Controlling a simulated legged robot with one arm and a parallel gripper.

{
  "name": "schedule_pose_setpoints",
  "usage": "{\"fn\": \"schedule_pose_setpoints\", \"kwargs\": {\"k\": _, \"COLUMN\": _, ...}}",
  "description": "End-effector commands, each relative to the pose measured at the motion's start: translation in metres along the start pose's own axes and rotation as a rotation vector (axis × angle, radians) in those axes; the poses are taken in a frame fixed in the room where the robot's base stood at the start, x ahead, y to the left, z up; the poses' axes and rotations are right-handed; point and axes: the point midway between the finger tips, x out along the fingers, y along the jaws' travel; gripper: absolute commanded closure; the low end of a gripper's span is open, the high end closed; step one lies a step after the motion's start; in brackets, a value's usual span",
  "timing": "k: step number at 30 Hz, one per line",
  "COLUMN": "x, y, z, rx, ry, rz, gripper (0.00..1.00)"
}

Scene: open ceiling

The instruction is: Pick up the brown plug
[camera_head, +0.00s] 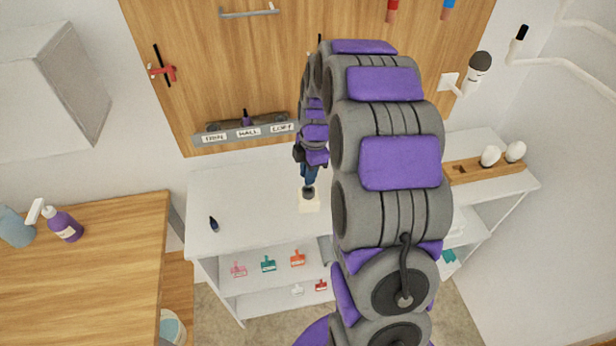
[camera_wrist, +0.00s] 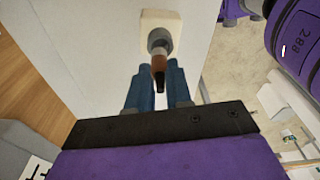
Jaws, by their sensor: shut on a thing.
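The brown plug (camera_wrist: 158,63) shows in the wrist view, with a dark end pointing toward my gripper. Its other end meets a grey round socket (camera_wrist: 159,41) on a cream square block (camera_wrist: 175,18). My gripper (camera_wrist: 159,72) has its blue fingers on either side of the plug and is shut on it. In the head view my gripper (camera_head: 309,178) points down over the grey socket (camera_head: 308,192) and cream block (camera_head: 309,206) on the white shelf top (camera_head: 255,200). The plug is hidden there. I cannot tell whether it is still seated in the socket.
A dark plug-like piece (camera_head: 213,224) stands on the shelf top at left. A labelled grey rack (camera_head: 212,138) holding a purple piece (camera_head: 247,118) is mounted behind. A wooden holder (camera_head: 475,170) with white pieces sits at right. The shelf top left of my gripper is mostly clear.

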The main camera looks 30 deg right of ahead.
Motion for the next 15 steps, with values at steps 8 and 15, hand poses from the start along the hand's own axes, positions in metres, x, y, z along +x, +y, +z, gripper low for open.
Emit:
{"fn": "schedule_pose_setpoints", "kwargs": {"k": 8, "x": -0.003, "y": -0.037, "z": -0.008, "rx": 0.001, "ry": 0.003, "rz": -0.002, "gripper": 1.00}}
{"fn": "schedule_pose_setpoints", "kwargs": {"k": 15, "x": -0.007, "y": -0.087, "z": -0.018, "rx": 0.000, "ry": 0.003, "rz": -0.002, "gripper": 1.00}}
